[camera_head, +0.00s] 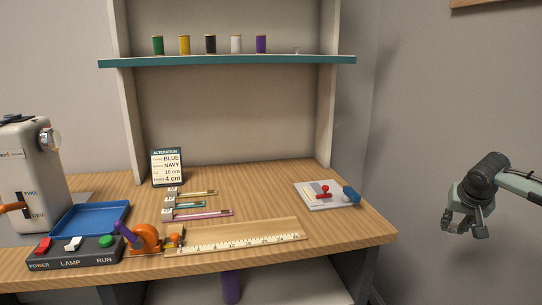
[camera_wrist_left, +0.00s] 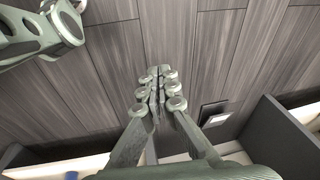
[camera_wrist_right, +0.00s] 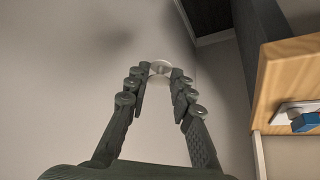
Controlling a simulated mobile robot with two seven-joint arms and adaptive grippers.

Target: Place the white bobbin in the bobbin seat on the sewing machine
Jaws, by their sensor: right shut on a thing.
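The white sewing machine (camera_head: 30,160) stands at the left edge of the head view, partly cut off; I cannot make out its bobbin seat. My right gripper (camera_head: 464,222) is in the air to the right of the table, clear of it. In the right wrist view this gripper (camera_wrist_right: 158,80) is shut on the white bobbin (camera_wrist_right: 160,67), held between its fingertips. The bobbin does not show clearly in the head view. My left gripper (camera_wrist_left: 155,78) shows only in its own wrist view, shut with its fingers together and empty, above the dark floor.
The table holds a blue tray (camera_head: 90,217), a switch box (camera_head: 75,252), an orange tape dispenser (camera_head: 146,239), a ruler (camera_head: 240,237) and a white plate with a red lever (camera_head: 323,195). Several thread spools stand on the teal shelf (camera_head: 220,61). The table's right corner lies between gripper and machine.

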